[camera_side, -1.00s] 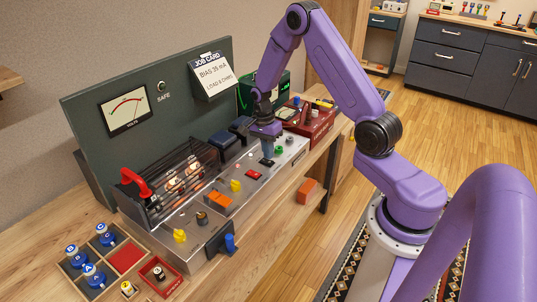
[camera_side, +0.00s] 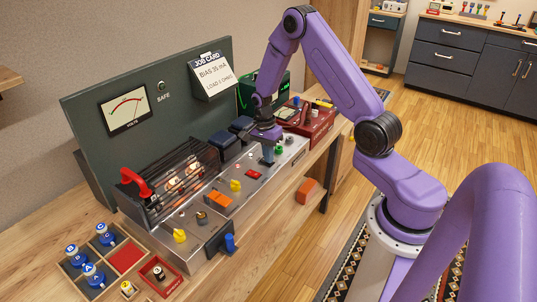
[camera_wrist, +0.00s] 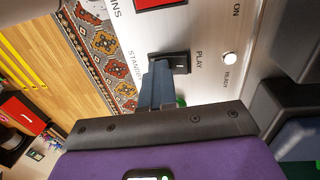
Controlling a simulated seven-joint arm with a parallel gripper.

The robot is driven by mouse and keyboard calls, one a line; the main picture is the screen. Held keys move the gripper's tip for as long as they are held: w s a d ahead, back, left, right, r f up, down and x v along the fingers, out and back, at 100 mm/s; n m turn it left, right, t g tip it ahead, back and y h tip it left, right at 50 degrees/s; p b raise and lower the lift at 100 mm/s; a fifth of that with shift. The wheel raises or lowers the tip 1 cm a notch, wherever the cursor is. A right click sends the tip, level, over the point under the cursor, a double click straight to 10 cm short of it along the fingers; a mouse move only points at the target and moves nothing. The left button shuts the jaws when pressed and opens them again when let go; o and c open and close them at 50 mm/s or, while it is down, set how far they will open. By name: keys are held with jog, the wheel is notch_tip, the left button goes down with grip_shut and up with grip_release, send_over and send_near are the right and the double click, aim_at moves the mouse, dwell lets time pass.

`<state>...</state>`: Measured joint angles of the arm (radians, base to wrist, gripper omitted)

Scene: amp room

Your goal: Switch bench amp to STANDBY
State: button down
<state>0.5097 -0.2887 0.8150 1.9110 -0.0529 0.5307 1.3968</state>
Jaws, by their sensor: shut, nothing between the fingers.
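The bench amp (camera_side: 222,183) is a long metal-topped unit on the wooden bench. In the wrist view a black switch (camera_wrist: 178,62) sits on its panel between the printed words STANDBY on the left and PLAY on the right. My gripper (camera_side: 268,158) is over the right part of the panel, pointing down. In the wrist view my blue fingers (camera_wrist: 155,85) are together and empty, at the STANDBY side of the switch. They overlap its near edge; I cannot tell whether they touch. The switch's exact position is unclear. A white READY light (camera_wrist: 229,59) is right of PLAY.
A red switch (camera_wrist: 160,3) lies beyond the black one. A green knob (camera_side: 279,150) is close to my fingers. A red meter box (camera_side: 310,122) stands right of the amp. Glass tubes (camera_side: 175,185) in a rod cage and a red lever (camera_side: 135,183) are at the left.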

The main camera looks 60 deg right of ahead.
jog(key=shift+f, duration=0.2)
jog(key=shift+w+r, duration=0.15)
jog(key=shift+w, duration=0.75)
jog(key=shift+s, duration=0.1)
jog(key=shift+r, duration=0.1)
notch_tip(320, 180, up, 14)
jog(key=w, duration=0.1)
jog(key=shift+w, duration=0.35)
jog(key=shift+s, duration=0.8)
